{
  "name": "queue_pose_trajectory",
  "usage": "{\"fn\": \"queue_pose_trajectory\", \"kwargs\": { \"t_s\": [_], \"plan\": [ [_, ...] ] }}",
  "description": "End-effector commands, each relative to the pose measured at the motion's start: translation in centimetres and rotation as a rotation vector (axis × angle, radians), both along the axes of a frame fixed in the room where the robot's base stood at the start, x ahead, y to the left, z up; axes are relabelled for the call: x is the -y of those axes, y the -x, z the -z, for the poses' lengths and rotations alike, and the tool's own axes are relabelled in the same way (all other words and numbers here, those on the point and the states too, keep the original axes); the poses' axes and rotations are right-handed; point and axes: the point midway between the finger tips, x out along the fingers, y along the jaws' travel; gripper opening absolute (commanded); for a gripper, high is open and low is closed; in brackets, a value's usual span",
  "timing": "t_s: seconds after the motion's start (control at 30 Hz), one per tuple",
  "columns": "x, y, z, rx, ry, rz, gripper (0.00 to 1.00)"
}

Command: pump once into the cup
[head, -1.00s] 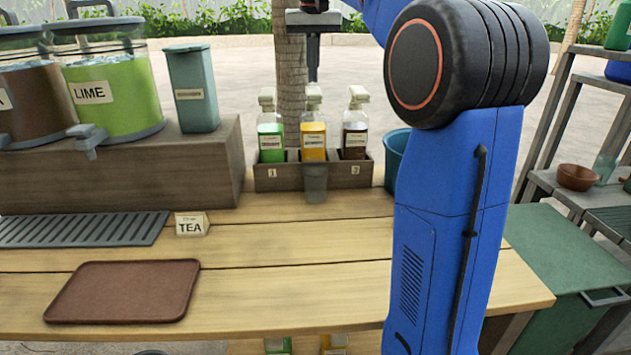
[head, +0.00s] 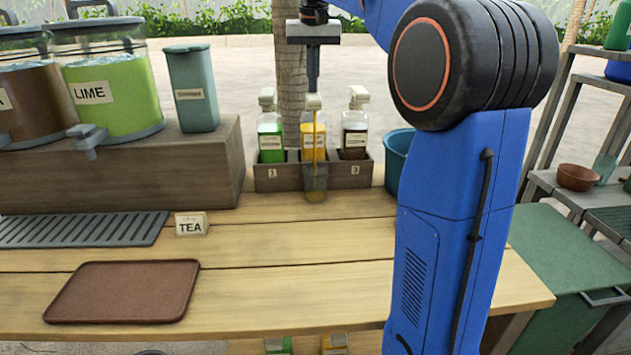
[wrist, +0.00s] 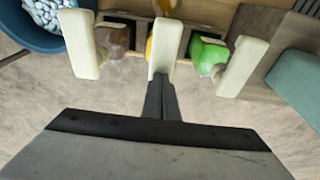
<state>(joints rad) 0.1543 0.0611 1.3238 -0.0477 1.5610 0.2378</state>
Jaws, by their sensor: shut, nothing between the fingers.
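The clear cup (head: 316,183) stands in front of the middle bottle of the rack, with some orange liquid at its bottom. The middle pump bottle (head: 306,140) holds orange liquid. A thin orange stream falls from its spout into the cup. My gripper (head: 313,88) is shut and points straight down, its fingertips on or just at the middle pump head (head: 313,102). In the wrist view, the shut fingers (wrist: 160,88) reach the cream middle pump head (wrist: 165,48); the exact contact is hidden.
A green bottle (head: 270,140) and a dark brown bottle (head: 355,140) stand close on either side in the wooden rack (head: 265,180). A blue-green bucket (head: 397,160) is right of the rack.

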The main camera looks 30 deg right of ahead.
Motion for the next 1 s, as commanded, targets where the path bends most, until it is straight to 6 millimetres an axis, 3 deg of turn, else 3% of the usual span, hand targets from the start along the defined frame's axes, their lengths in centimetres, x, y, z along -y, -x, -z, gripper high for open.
{"fn": "queue_pose_trajectory", "kwargs": {
  "t_s": [0.37,1.0],
  "plan": [
    [0.0,0.0,0.3,-0.003,0.000,0.000,0.00],
    [0.0,0.0,-2.4,-0.002,-0.001,0.000,0.00]
  ]
}}
